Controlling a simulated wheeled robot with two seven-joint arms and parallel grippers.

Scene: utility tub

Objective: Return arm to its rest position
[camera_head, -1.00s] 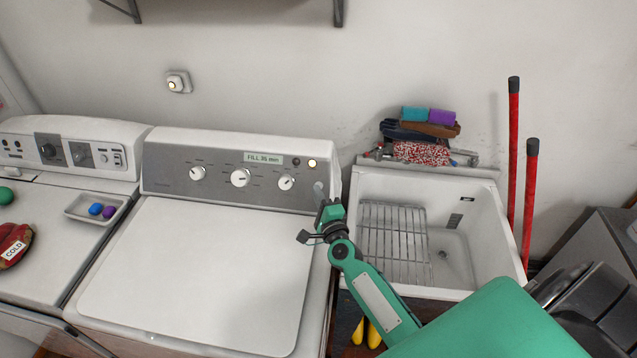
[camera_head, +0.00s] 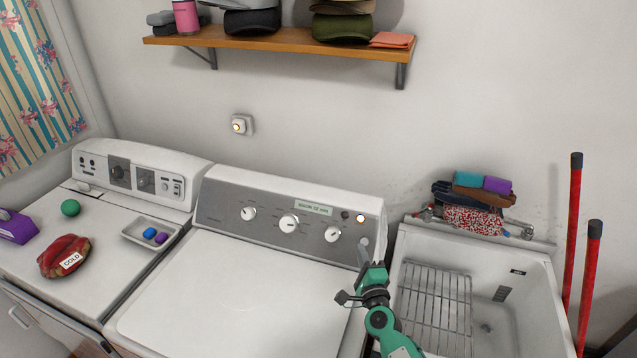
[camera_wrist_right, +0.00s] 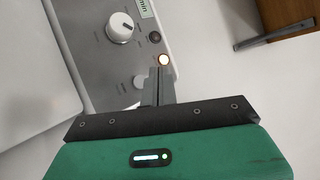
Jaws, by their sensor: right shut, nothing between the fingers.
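My right gripper (camera_head: 364,248) is shut and empty. It reaches up from the lower right of the head view, over the right end of the washer's control panel (camera_head: 222,215). The tips appear just below a small lit button (camera_head: 360,218). The right wrist view also shows the closed fingers (camera_wrist_right: 159,72) just below the glowing button (camera_wrist_right: 164,60). I cannot tell whether they touch the panel. My left gripper is not in view.
The white sink tub (camera_head: 530,262) with a wire rack (camera_head: 437,300) stands just right of my arm. Two red poles (camera_head: 574,235) lean at the far right. A wooden shelf (camera_head: 290,40) hangs above. The washer lid (camera_head: 240,290) is clear.

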